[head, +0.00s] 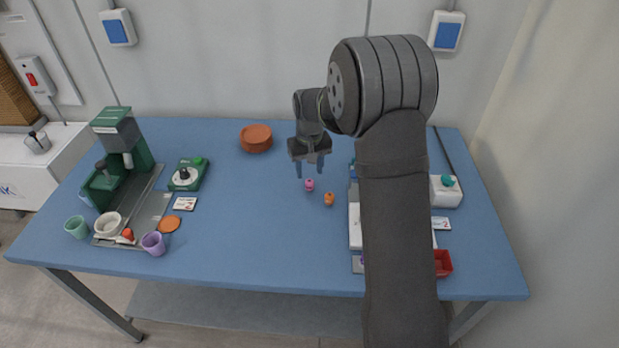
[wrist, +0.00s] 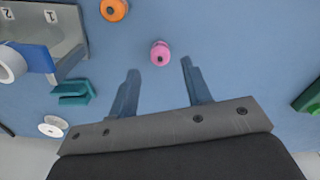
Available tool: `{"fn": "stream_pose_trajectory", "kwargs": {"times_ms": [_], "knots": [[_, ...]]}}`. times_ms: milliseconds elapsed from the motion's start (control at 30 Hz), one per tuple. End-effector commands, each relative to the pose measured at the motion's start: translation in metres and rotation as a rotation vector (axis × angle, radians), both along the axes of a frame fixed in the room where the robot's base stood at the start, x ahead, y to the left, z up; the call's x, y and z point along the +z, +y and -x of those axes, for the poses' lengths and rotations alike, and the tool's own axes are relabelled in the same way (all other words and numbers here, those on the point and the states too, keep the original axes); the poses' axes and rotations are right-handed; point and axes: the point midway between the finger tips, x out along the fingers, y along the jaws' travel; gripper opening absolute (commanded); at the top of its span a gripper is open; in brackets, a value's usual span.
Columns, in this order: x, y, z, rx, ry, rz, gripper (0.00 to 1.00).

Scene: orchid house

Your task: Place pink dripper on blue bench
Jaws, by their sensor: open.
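The pink dripper (head: 309,184) is a small round piece standing on the blue bench (head: 270,225), near its middle. In the wrist view the pink dripper (wrist: 160,53) lies just beyond the fingertips, in line with the gap between them. My gripper (head: 310,172) points down over the bench just behind the pink dripper. Its two fingers are apart with nothing between them, and the open gripper (wrist: 159,66) also shows in the wrist view. I cannot tell its exact height above the bench.
An orange dripper (head: 329,199) stands right of the pink one. A terracotta pot (head: 256,138) is at the back. A green machine (head: 121,145), cups and a green scale-like device (head: 188,175) are left. My arm hides part of a white tray (head: 355,226) and red bin (head: 443,263). The front middle is clear.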

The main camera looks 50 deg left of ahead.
Motion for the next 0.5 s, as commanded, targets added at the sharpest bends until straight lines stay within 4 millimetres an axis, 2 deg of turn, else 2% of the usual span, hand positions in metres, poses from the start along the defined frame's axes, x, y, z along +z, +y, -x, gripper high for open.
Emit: {"fn": "stream_pose_trajectory", "kwargs": {"times_ms": [33,200,400,500], "knots": [[0.013,0.001,0.000,0.000,-0.003,-0.004,0.45],[0.047,0.000,0.000,0.000,-0.001,-0.003,0.45],[0.070,0.000,0.000,0.000,0.000,-0.001,0.45],[0.074,0.000,0.000,0.000,0.000,0.000,0.45]]}}
